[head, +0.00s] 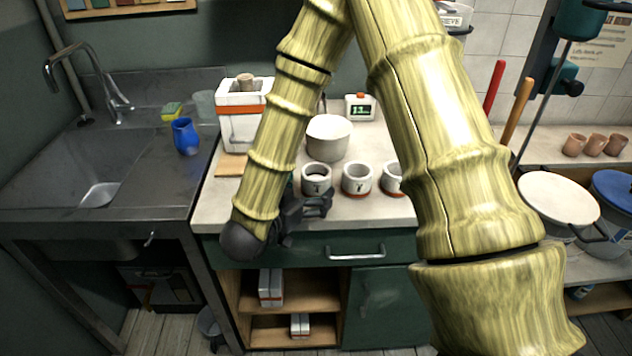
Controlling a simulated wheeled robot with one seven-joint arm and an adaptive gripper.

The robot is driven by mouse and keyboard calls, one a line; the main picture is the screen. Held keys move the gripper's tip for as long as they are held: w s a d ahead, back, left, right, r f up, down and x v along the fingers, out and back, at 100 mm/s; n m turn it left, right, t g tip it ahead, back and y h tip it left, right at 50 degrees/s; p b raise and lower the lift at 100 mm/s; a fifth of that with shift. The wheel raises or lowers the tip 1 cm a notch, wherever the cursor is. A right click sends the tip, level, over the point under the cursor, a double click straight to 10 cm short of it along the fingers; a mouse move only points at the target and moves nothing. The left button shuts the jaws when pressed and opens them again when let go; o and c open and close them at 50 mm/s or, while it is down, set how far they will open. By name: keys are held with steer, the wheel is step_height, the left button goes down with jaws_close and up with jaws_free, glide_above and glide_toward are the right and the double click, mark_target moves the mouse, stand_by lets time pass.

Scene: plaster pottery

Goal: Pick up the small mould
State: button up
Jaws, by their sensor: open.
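Three short white round moulds stand in a row near the counter's front edge: a left one (316,185) with a dark mark, a middle one (357,186) with a dark mark and a reddish base band, and a right one (391,184) partly hidden behind my arm. They look alike in size, so I cannot tell which is the small mould. My gripper (325,203) is dark, open and empty. It is at the counter's front edge, just in front of the left mould, with its fingers pointing right. Whether it touches that mould is unclear.
A larger white bowl (328,142) stands behind the moulds. A white box (240,128), a timer (360,106) and a wooden board (231,166) are also on the counter (240,206). A sink with a blue cup (186,137) is left. Lidded buckets (558,197) stand right.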

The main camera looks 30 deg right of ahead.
mark_target(322, 167)
steer(key=shift+x, duration=0.9)
steer(key=shift+r, duration=0.1)
steer(key=c, duration=1.3)
steer(key=shift+r, duration=0.25)
steer(key=shift+c, duration=0.2)
steer(key=shift+r, duration=1.6)
steer(key=s, duration=0.6)
steer(key=shift+s+a+r, duration=0.1)
steer(key=shift+a+r, duration=0.25)
steer(key=shift+r, duration=0.05)
steer(key=shift+s+a+p, duration=0.1)
steer(key=shift+s+p, duration=0.6)
steer(key=shift+p, duration=0.15)
steer(key=shift+s+p, duration=0.4)
steer(key=shift+p, duration=0.55)
steer(key=s+p, duration=0.1)
steer(key=p, duration=0.3)
steer(key=shift+s+a+r, duration=0.1)
steer(key=shift+s, duration=0.05)
